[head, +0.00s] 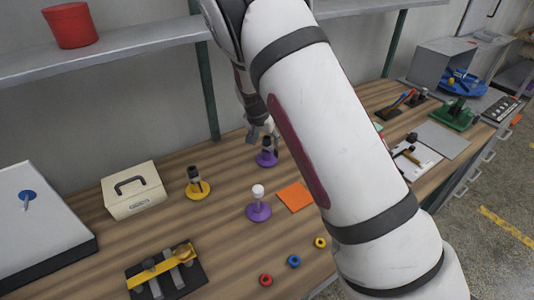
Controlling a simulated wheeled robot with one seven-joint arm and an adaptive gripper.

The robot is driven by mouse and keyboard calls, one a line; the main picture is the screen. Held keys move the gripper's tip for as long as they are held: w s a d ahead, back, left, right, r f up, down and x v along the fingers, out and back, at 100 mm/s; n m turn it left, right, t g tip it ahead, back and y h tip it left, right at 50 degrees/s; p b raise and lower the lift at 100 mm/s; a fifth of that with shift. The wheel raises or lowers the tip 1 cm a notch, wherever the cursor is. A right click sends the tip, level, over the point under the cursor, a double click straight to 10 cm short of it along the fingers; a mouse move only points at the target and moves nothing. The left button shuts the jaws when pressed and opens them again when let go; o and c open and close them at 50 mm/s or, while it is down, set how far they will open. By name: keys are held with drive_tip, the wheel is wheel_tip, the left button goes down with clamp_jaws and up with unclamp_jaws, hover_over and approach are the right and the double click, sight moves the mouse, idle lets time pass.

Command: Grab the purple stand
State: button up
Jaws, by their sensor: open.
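Two purple-based stands are on the wooden workbench in the head view. One purple stand (267,159) carries a black upright part and is at the back, beside my arm. The other purple stand (259,212) has a white knob on top and is nearer the front. My gripper (260,131) is open and points down, just above and behind the black-topped purple stand. It overlaps the top of that stand in the picture; I cannot tell whether they touch.
A yellow stand (197,189) and a cream box (133,190) are to the left. An orange square (295,197) lies close right of the white-knobbed stand. Small rings (294,261) lie in front. A shelf (120,45) with a red pot (71,26) runs above.

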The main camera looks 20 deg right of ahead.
sight(268, 145)
drive_tip(key=shift+w+x, duration=0.15)
drive_tip(key=shift+x, duration=1.3)
drive_tip(key=shift+w+x, duration=0.15)
drive_tip(key=shift+x, duration=1.25)
drive_tip(key=shift+d+r, duration=0.1)
drive_tip(key=shift+r, duration=0.05)
clamp_jaws()
